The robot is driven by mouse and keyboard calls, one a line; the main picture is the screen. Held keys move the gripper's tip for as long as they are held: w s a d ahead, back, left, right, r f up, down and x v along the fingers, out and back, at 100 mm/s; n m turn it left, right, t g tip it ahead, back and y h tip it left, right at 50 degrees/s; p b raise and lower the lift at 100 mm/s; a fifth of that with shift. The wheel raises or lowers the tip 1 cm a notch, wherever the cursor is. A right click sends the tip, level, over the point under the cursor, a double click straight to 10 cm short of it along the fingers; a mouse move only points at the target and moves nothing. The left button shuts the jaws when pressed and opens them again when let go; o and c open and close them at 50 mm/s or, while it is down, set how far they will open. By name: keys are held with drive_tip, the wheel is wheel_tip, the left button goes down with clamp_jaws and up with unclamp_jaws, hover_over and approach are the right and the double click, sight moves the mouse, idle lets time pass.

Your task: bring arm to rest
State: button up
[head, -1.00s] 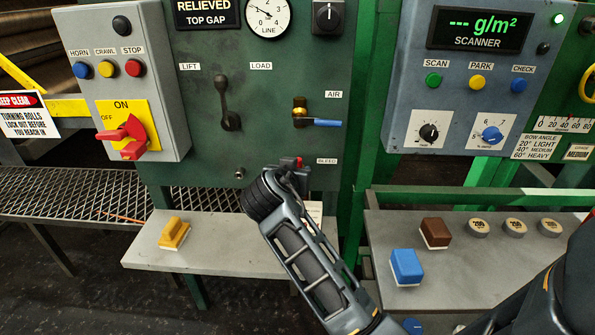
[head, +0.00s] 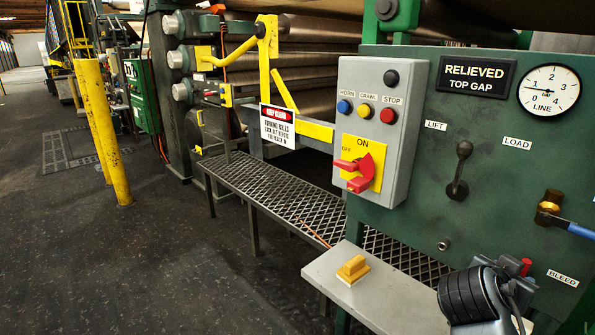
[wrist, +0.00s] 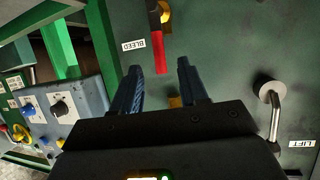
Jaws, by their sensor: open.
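My gripper shows in the wrist view (wrist: 160,66) with its two dark fingers apart and nothing between their tips. It faces the green control panel (head: 400,215), close to a red handle (wrist: 156,35) near the upside-down BLEED label (wrist: 133,45). In the head view my wrist is at the lower right, in front of the panel's lower part, and the fingers are mostly hidden. Part of a brass-coloured fitting (wrist: 175,101) shows behind the fingers. I cannot tell whether the fingers touch anything.
The lift lever (head: 460,170) and the air valve's blue handle (head: 582,231) stick out from the panel. A grey shelf (head: 390,300) below carries a yellow block (head: 352,270). A mesh walkway (head: 270,190) runs left. A yellow post (head: 104,130) stands on open dark floor (head: 130,270).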

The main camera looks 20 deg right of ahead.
drive_tip(key=s+a+f+n+t+y, duration=0.4)
drive_tip(key=s+a+f+n, duration=0.15)
drive_tip(key=a, duration=0.45)
drive_tip(key=s+a+f+n+t+y, duration=0.4)
drive_tip(key=a+f+n, duration=0.25)
drive_tip(key=a, duration=0.25)
drive_tip(key=s+a+r+n+t+y, duration=0.2)
drive_tip(key=s+a+r, duration=0.3)
drive_tip(key=s, duration=0.3)
drive_tip(key=s+a+r+n+t+y, duration=0.1)
drive_tip(key=s+a+r+t+y, duration=0.1)
drive_tip(key=s+a+r, duration=0.3)
drive_tip(key=s+y, duration=0.1)
drive_tip(key=s, duration=0.2)
drive_tip(key=shift+s+a+r+n, duration=0.25)
drive_tip(key=shift+a+r+n, duration=0.15)
